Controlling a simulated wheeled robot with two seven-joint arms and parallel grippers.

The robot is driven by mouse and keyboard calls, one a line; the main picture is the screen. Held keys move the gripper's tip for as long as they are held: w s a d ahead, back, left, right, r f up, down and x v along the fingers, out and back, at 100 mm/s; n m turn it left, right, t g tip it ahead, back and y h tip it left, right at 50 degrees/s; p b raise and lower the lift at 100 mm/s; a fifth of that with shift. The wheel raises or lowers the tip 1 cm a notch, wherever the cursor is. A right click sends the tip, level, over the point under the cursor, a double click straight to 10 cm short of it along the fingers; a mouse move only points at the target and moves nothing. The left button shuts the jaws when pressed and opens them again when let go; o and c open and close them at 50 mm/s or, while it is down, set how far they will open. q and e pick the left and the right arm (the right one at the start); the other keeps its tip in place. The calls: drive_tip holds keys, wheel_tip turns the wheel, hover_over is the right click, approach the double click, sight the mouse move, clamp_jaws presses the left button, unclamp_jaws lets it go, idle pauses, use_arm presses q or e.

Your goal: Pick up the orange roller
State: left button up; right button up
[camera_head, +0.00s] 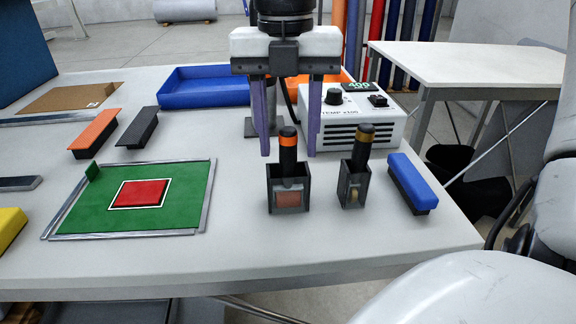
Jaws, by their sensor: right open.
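The orange roller (288,147) has a black handle with an orange band near its top. It stands upright in a dark square holder (288,206) near the table's front middle. My right gripper (288,153) points down from the top of the view, with two purple fingers. It is open and empty. In the picture its fingertips flank the roller's handle with gaps on both sides; I cannot tell whether they are level with it in depth. The roller's lower end is inside the holder. My left gripper is not in view.
A similar roller with a yellowish band (363,147) stands in its own holder just right. A blue block-shaped tool (411,182) lies farther right. A white temperature unit (345,125) and a blue tray (203,88) stand behind. A green mat (90,212) lies left.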

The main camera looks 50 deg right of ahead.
wheel_tip(320, 180, down, 2)
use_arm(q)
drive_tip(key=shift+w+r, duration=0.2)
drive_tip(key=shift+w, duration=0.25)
use_arm(e)
drive_tip(key=shift+w, duration=0.1)
clamp_jaws()
